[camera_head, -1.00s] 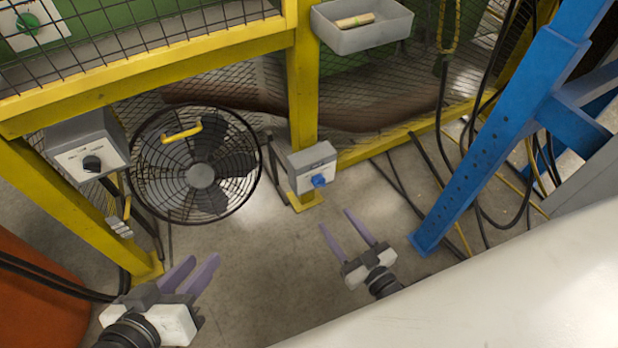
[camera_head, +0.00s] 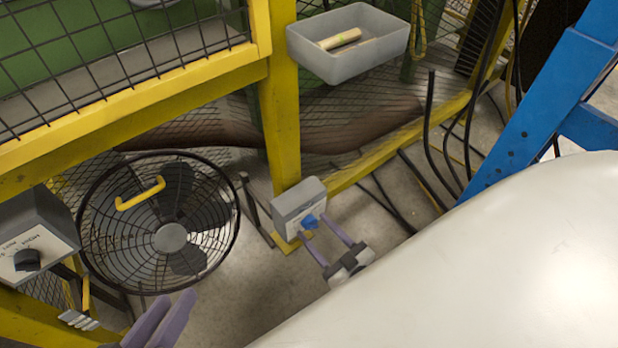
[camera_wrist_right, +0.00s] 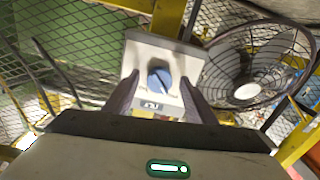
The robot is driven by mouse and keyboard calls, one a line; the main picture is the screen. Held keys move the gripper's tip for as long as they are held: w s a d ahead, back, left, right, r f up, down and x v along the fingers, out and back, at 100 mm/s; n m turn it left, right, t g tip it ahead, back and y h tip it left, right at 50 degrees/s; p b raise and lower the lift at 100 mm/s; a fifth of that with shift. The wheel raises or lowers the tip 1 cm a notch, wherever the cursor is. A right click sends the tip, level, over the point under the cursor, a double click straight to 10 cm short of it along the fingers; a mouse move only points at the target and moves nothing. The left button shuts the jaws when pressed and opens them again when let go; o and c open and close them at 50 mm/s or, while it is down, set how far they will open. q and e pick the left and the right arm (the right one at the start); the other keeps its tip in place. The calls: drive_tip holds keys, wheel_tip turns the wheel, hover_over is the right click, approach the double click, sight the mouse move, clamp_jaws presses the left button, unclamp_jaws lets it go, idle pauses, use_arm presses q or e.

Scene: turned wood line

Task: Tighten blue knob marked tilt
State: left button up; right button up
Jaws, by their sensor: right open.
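The blue knob (camera_head: 310,222) sits on the front of a small grey box (camera_head: 296,200) fixed to a yellow post. In the right wrist view the blue knob (camera_wrist_right: 160,81) is on a pale plate, with a small dark label beside it whose lettering is too small to read surely. My right gripper (camera_head: 328,232) is open, its two purple fingers pointing at the box. In the wrist view its fingers (camera_wrist_right: 160,92) lie on either side of the knob, apart from it; the remaining depth is hard to tell. My left gripper (camera_head: 165,312) shows only purple fingers at the bottom edge.
A black fan (camera_head: 168,238) with a yellow handle stands left of the box. Another grey box with a black knob (camera_head: 27,259) is at the far left. A grey bin (camera_head: 350,62) hangs above right. A blue beam (camera_head: 540,100) and black cables are at right.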

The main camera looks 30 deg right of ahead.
drive_tip(key=shift+w, duration=0.25)
drive_tip(key=c, duration=1)
drive_tip(key=shift+c, duration=0.2)
